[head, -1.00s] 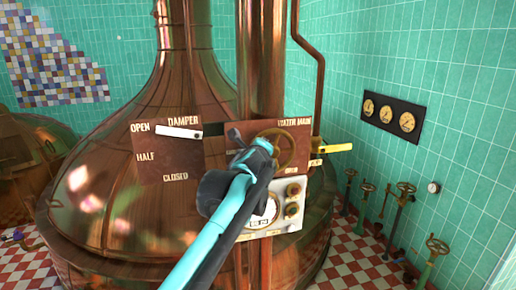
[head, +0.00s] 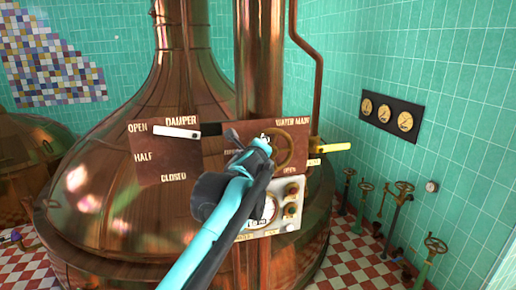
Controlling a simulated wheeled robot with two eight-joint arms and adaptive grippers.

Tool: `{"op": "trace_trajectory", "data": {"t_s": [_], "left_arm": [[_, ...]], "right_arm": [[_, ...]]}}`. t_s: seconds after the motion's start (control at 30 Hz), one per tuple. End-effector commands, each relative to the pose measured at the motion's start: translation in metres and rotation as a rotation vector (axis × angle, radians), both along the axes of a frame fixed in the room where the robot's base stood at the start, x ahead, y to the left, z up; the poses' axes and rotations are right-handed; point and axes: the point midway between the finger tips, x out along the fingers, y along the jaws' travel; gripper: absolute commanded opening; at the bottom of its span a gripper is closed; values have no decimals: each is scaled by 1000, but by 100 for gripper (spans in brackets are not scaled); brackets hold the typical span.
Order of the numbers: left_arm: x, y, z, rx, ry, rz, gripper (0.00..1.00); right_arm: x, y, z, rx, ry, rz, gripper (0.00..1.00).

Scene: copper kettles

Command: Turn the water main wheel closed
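The water main wheel (head: 289,147), a round brass-coloured handwheel, is on a brown panel (head: 318,143) lettered "WATER MAIN" at the front of the copper kettle. My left arm reaches up from the bottom, and its dark gripper (head: 249,138) is at the left side of the wheel. The gripper and arm hide the wheel's left part and some of the lettering. Two dark finger parts show apart, but whether they are open or hold the rim is unclear. My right gripper is not in view.
The damper panel (head: 152,158), with a white lever (head: 176,132) at its top, is left of the wheel. Several valve wheels (head: 404,187) stand along the right wall.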

Motion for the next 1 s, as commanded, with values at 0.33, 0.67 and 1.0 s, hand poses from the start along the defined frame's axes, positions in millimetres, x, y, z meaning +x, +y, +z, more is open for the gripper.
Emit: {"op": "trace_trajectory", "data": {"t_s": [0.33,0.67,1.0], "left_arm": [[-74,2,16,-1,-1,-3,44],[-100,4,22,-1,0,-1,44],[-102,10,9,-24,9,14,44]], "right_arm": [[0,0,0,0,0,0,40],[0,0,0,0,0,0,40],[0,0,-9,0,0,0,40]]}}
